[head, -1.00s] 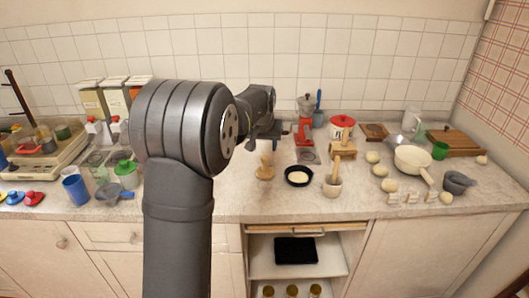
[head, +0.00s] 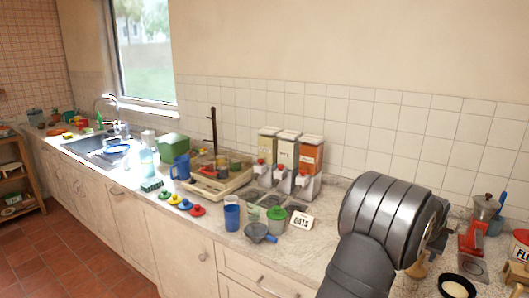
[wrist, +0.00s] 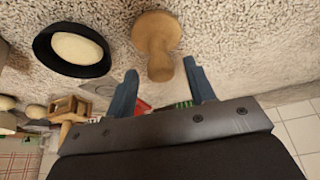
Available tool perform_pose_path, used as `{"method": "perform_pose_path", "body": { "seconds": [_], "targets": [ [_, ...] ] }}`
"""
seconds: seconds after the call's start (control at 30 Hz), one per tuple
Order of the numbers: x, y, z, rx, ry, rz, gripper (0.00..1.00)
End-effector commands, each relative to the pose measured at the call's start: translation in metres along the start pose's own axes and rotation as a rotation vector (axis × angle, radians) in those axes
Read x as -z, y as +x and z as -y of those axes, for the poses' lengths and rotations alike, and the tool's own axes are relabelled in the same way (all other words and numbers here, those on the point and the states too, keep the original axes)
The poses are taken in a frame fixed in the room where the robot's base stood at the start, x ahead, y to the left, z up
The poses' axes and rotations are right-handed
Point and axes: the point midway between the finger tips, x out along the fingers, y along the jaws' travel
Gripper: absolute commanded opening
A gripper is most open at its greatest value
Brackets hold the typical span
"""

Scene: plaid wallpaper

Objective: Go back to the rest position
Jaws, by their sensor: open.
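My gripper (wrist: 160,78) is open, with its two blue-grey fingers spread and nothing held between them. In the wrist view a turned wooden piece (wrist: 157,45) with a round foot stands on the counter just beyond the fingertips. I cannot tell whether the fingers touch it. In the head view my arm stands at the right and mostly hides my gripper. A small part of the wooden piece (head: 416,270) shows below the arm.
A black bowl with pale contents (wrist: 72,48) sits beside the wooden piece. A red grinder (head: 474,238) and a flour canister (head: 519,246) stand at the right. An oats sign (head: 301,220), grey pan (head: 258,233) and blue cup (head: 232,215) lie left of my arm.

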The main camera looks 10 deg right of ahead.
Motion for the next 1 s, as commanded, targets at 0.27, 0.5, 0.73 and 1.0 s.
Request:
{"method": "perform_pose_path", "body": {
  "seconds": [0.27,0.5,0.73,1.0],
  "targets": [
    [0.004,0.034,0.0,0.0,0.0,-0.006,0.5],
    [0.013,0.009,0.0,0.0,0.0,-0.002,0.5],
    [0.015,0.005,0.0,0.0,0.0,0.001,0.5],
    [0.014,0.007,0.0,0.0,0.0,0.001,0.5]
  ]
}}
